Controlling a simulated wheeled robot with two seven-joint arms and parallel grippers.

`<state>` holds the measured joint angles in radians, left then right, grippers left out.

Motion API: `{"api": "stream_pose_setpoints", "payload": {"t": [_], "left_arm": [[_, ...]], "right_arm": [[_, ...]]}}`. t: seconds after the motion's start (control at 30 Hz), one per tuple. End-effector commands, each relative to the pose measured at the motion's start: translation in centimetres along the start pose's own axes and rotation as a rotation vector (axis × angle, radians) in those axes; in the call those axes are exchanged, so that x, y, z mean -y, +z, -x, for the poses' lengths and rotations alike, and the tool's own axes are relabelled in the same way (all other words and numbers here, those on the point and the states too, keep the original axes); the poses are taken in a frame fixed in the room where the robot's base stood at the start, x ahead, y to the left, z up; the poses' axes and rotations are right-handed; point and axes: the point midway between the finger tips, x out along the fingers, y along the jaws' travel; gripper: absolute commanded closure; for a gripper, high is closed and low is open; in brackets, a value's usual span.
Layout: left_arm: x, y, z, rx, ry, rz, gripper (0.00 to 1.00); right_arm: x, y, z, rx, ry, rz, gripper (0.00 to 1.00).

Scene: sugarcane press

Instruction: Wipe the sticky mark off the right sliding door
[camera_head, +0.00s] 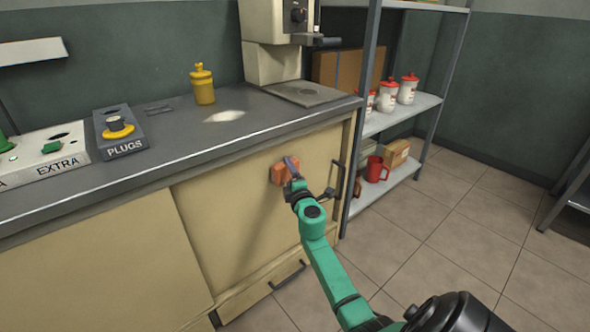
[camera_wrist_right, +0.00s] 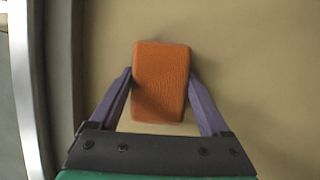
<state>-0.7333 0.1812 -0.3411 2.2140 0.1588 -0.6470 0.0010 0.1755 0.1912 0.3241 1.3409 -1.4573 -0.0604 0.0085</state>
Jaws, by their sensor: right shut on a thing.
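My right gripper (camera_head: 290,178) is shut on an orange sponge (camera_head: 279,172), which is held against or very close to the right sliding door (camera_head: 232,200). The door is a cream panel under the grey counter. In the right wrist view, the sponge (camera_wrist_right: 161,82) sits between the two purple fingers, with the cream door surface (camera_wrist_right: 245,60) behind it. I cannot tell whether the sponge touches the door. No sticky mark shows clearly on the door; the sponge and gripper hide part of the surface. My left gripper is not in view.
The left cream door (camera_head: 110,265) is beside the right one. A dark handle (camera_head: 333,180) stands close right of my gripper. A shelf rack (camera_head: 405,112) with red-lidded jars and a red mug (camera_head: 376,169) stands right. A yellow bottle (camera_head: 203,85) is on the counter. The tiled floor is open.

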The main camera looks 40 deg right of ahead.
Motion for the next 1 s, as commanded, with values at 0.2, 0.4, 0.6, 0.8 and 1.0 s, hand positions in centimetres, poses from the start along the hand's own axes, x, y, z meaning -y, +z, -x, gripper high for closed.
{"api": "stream_pose_setpoints", "payload": {"t": [0.2,0.4,0.6,0.8,1.0], "left_arm": [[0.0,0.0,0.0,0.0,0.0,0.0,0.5],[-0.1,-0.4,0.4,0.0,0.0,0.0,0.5],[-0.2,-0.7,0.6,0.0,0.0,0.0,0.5],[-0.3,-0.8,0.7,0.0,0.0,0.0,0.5],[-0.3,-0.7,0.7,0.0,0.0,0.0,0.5]], "right_arm": [[0.0,-0.1,0.0,-0.002,0.001,0.001,0.64],[-0.1,0.7,1.8,-0.001,-0.001,0.001,0.64],[0.0,1.6,4.1,-0.002,-0.001,0.001,0.64],[0.0,2.3,5.6,-0.001,0.001,0.001,0.64],[0.0,2.3,5.5,0.0,0.001,0.001,0.64]]}}
